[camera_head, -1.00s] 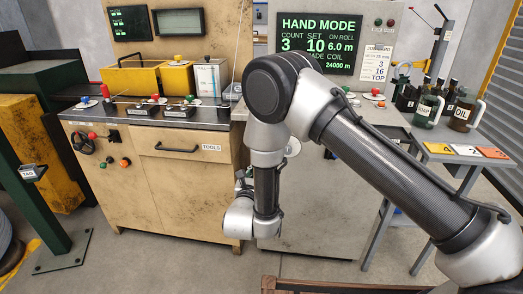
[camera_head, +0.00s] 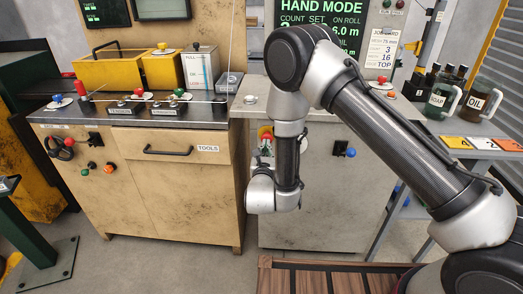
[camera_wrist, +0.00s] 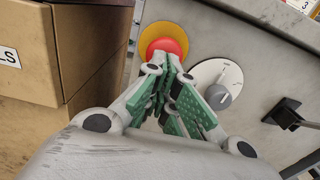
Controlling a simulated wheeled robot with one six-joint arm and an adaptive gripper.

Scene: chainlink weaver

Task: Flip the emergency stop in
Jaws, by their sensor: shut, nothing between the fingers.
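The emergency stop is a red mushroom button on a yellow round base (camera_wrist: 165,41), on the grey cabinet front in the wrist view. In the head view its red and yellow (camera_head: 266,131) show just above my gripper, partly hidden by it. My gripper (camera_wrist: 170,68) is shut and empty, with its green-padded fingers pointing at the button. The fingertips overlap the button's lower edge in the picture; I cannot tell whether they touch it. In the head view my gripper (camera_head: 267,152) is small and partly covered by my wrist.
A white round dial with a grey knob (camera_wrist: 217,88) sits right of the button, close to my fingers. A black lever (camera_wrist: 290,117) juts out farther right. The tan tools cabinet (camera_head: 190,195) stands at left. A grey side table (camera_head: 470,143) holds bottles and numbered cards.

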